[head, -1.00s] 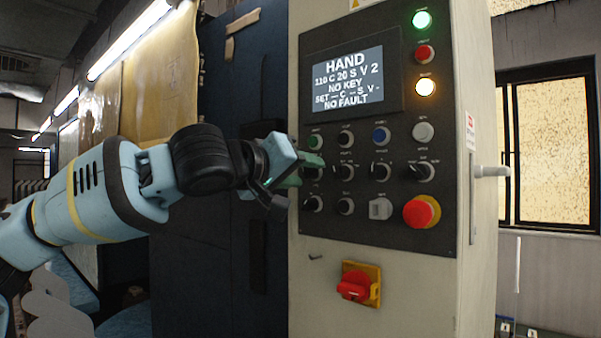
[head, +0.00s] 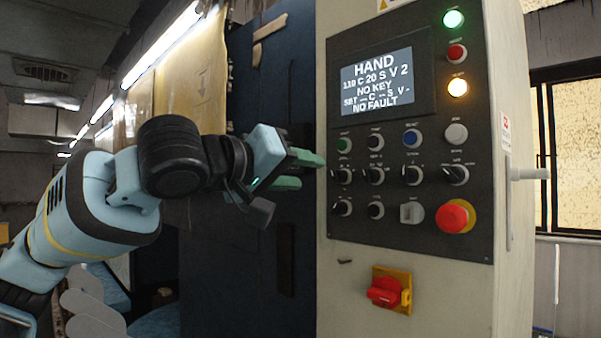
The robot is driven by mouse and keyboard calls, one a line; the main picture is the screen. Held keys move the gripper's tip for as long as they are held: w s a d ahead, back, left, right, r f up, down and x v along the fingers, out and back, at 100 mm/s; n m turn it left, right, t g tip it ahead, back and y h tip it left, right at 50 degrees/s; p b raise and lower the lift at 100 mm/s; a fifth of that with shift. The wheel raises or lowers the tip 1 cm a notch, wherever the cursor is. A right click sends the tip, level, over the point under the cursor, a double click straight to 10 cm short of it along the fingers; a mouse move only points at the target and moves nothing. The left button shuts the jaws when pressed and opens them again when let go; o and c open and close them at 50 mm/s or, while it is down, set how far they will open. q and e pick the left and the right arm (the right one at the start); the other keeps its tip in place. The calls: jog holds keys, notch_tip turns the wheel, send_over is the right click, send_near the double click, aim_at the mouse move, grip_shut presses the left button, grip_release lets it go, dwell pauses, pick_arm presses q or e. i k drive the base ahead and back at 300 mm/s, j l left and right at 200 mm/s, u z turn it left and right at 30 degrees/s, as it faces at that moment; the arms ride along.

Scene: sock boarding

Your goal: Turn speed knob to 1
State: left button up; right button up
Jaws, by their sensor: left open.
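The control panel (head: 395,235) stands upright on a pale cabinet. It carries several black rotary knobs, and their labels are too small to read, so I cannot tell which is the speed knob. One knob (head: 342,176) is at the left of the middle row, with others (head: 376,176), (head: 412,174) and (head: 455,174) to its right. The display (head: 377,82) reads HAND, 110 C 20 S V 2, NO KEY, NO FAULT. My left gripper (head: 308,171) is open and empty, its green fingertips just left of the middle-row knobs. My right gripper is out of view.
A red emergency button (head: 454,217) is at the panel's lower right. A red switch on a yellow plate (head: 390,291) sits below. A handle (head: 530,174) sticks out of the cabinet's right side. Dark blue doors (head: 250,250) stand behind my left arm.

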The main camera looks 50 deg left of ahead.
aim_at(407, 175)
jog(key=k+l, duration=0.7)
jog(key=k, duration=0.15)
